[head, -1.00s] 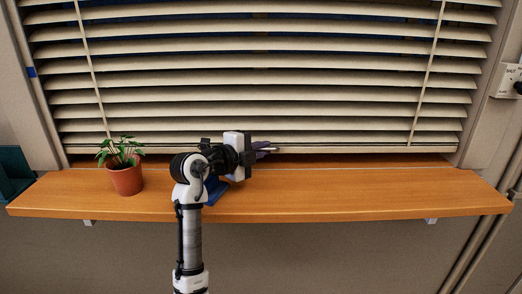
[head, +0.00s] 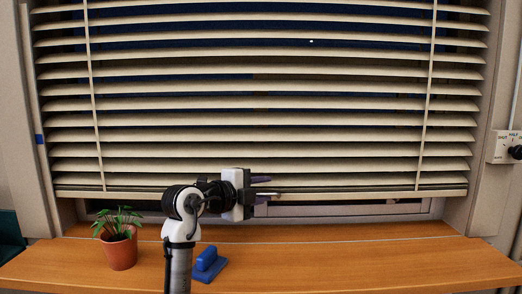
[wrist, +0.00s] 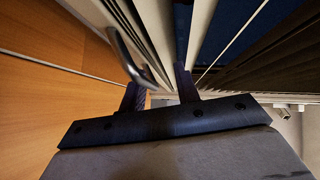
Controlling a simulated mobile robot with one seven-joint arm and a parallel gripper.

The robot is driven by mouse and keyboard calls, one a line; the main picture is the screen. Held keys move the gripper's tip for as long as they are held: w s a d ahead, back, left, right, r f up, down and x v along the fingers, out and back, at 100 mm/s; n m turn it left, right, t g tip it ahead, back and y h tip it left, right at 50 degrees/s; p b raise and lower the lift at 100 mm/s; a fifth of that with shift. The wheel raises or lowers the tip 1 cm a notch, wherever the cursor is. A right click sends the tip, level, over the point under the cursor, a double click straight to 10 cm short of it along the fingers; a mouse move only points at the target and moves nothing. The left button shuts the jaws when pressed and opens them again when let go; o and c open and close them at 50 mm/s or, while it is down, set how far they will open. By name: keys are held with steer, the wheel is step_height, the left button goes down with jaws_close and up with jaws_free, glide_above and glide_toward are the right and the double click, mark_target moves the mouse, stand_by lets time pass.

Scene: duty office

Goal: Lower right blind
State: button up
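The cream slatted blind (head: 260,133) hangs over the window, lowered most of the way. Its bottom rail (head: 370,194) is above the wooden sill, with a strip of window frame showing beneath. A small metal handle (head: 270,194) is at the rail's middle; it shows as a curved bar in the wrist view (wrist: 127,50). My gripper (head: 262,188) is at this handle, pointing right. In the wrist view my gripper (wrist: 158,90) has its two dark fingers apart, with the handle's end between them, nearer the left finger. I cannot tell whether they touch it.
A potted plant (head: 121,251) stands on the wooden sill (head: 350,262) at left. A blue block-like object (head: 208,264) lies beside my arm. A white panel with a black knob (head: 515,152) is on the right wall. The sill's right side is clear.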

mark_target(261, 142)
step_height(261, 142, up, 12)
steer(key=shift+f+b, duration=0.25)
steer(key=shift+b, duration=0.15)
steer(key=v, duration=1.6)
steer(key=shift+f, duration=0.15)
stand_by(0.9)
steer(key=shift+p, duration=0.3)
